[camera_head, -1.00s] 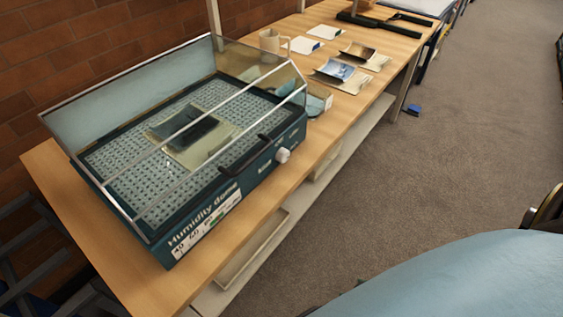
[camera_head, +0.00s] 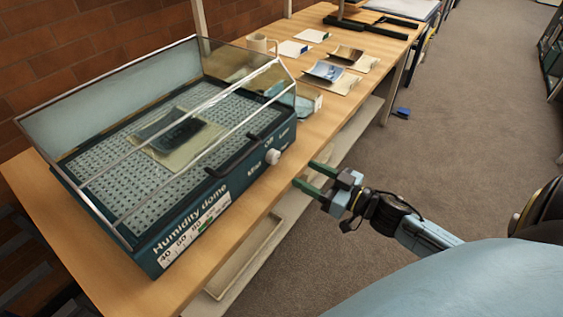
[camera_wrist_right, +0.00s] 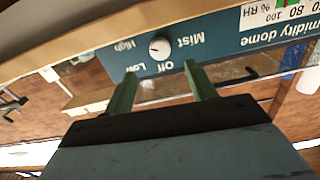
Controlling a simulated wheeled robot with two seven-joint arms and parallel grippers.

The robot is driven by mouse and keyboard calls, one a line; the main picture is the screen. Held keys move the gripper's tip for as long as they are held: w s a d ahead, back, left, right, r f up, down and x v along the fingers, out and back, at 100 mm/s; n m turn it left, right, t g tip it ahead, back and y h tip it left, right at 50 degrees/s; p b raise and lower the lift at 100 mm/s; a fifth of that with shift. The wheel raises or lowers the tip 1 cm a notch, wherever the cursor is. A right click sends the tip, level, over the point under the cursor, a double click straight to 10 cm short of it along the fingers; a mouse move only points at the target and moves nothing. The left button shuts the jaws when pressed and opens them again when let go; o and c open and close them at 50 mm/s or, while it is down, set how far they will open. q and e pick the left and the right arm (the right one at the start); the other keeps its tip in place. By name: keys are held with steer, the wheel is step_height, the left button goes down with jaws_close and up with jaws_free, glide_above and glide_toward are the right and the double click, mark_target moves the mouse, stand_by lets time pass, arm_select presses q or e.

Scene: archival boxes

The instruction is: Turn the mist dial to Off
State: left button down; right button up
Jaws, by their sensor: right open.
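The mist dial is a round white knob (camera_head: 272,156) on the teal front panel of the humidity dome (camera_head: 215,190). In the right wrist view, upside down, the knob (camera_wrist_right: 159,47) sits among the words Mist, Off, Low and High. A small dark mark on it seems to lie toward the High side, but it is too small to be sure. My right gripper (camera_head: 304,173) is open and empty, in front of the dial and apart from it. Its two green fingers (camera_wrist_right: 160,72) point toward the panel, near Low and Off. My left gripper is out of view.
The dome's clear cover with a dark handle (camera_head: 233,157) stands over a perforated tray holding a curled photo (camera_head: 175,135). The carpeted floor at right is open.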

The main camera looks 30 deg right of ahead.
mark_target(277, 159)
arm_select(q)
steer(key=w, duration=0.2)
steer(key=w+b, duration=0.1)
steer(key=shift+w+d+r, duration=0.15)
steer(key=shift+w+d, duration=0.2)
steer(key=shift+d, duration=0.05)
arm_select(e)
steer(key=x, duration=0.8)
steer(key=shift+w+a, duration=0.1)
steer(key=shift+w, duration=0.2)
steer(key=c, duration=1)
